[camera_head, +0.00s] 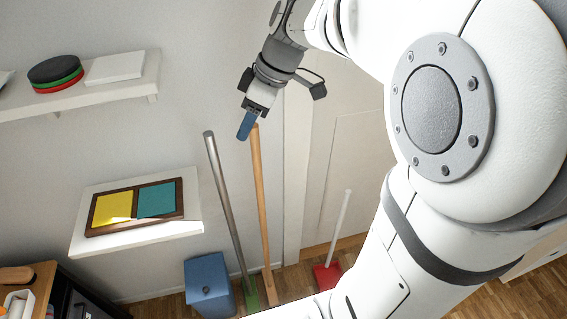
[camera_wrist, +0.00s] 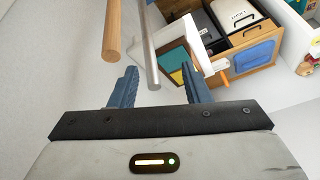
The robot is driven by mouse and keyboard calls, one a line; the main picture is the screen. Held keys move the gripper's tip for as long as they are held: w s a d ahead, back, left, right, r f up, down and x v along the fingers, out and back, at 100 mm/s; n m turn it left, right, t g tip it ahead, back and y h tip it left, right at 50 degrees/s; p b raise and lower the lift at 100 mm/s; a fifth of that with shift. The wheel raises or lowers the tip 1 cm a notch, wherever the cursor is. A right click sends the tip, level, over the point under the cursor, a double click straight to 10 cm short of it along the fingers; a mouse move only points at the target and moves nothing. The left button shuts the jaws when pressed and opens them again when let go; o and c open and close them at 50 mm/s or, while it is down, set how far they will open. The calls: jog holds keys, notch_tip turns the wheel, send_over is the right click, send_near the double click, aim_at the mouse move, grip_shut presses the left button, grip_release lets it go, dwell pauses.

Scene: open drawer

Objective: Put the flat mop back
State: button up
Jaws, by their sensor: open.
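I cannot tell for certain which is the flat mop. My gripper (camera_head: 245,128) is open and empty, high up near the wooden pole's top. In the wrist view, the grey pole (camera_wrist: 150,45) shows between the open fingers of my gripper (camera_wrist: 158,68), and the wooden pole (camera_wrist: 112,30) is left of them. I cannot tell whether either touches.
A blue bin (camera_head: 208,286) stands left of the poles. A red-footed, white-handled tool (camera_head: 327,276) stands to the right. A white shelf (camera_head: 150,232) holds a yellow and teal tray; a higher shelf (camera_head: 105,97) holds discs. A wooden drawer unit (camera_wrist: 248,58) shows too.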

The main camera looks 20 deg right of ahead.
jog(key=s+d+f+m+h, duration=0.2)
jog(key=s+d+f+m, duration=0.1)
jog(key=s+m, duration=0.3)
jog(key=s+d+f+m+t+h, duration=0.1)
jog(key=s+d+f+m+h, duration=0.1)
jog(key=s+m, duration=0.4)
jog(key=shift+s+d+f+t+h, duration=0.3)
jog(key=shift+s+d+f+h, duration=0.15)
jog(key=shift+s+f, duration=0.5)
